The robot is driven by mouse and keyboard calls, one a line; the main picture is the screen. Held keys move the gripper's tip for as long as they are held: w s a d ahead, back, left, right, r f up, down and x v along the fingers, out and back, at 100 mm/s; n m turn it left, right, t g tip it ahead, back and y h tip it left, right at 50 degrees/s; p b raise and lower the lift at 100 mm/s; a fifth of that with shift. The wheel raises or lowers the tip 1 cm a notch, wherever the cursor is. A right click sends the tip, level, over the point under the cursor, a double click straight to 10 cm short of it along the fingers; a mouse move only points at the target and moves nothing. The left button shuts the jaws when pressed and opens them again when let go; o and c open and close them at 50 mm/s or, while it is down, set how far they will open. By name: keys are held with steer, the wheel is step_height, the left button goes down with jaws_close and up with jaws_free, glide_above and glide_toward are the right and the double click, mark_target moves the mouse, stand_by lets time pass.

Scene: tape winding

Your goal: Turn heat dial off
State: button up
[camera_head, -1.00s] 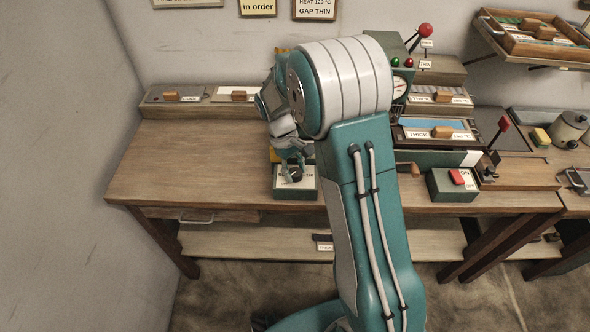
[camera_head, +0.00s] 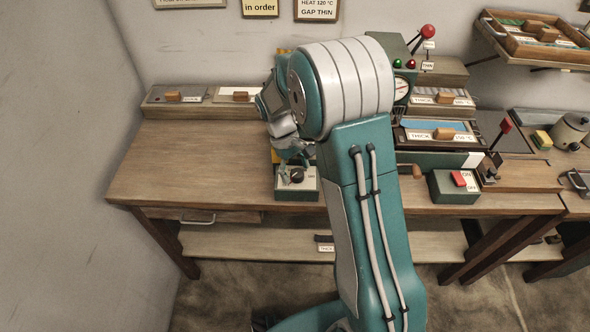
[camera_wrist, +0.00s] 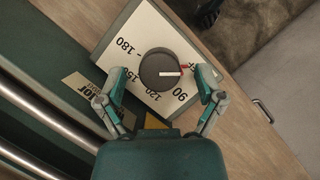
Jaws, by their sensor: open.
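The knob's white line points right, toward the red mark, beyond 90. In the head view the knob (camera_head: 297,175) sits on a green box near the table's front edge. My gripper (camera_wrist: 160,77) is open, one finger on each side of the knob in the wrist view. In the head view my gripper (camera_head: 291,160) is just behind and above the knob, apparently clear of it.
The wooden table (camera_head: 170,165) is clear to the left. Small trays with wooden blocks (camera_head: 172,96) line the back. My arm hides the middle.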

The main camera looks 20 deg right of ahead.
steer(key=v, duration=1.2)
steer(key=shift+w, duration=0.15)
steer(key=shift+a, duration=0.15)
steer(key=s+d+r+m+t+y, duration=0.1)
steer(key=s+d+r+m+t, duration=0.2)
steer(key=s+r, duration=0.85)
steer(key=s+m+t+y, duration=0.1)
steer(key=s+t, duration=0.5)
steer(key=s, duration=0.8)
steer(key=shift+a+f+m, duration=0.25)
steer(key=shift+a+m, duration=0.1)
steer(key=shift+m, duration=0.45)
steer(key=c, duration=0.4)
steer(key=shift+d, duration=0.15)
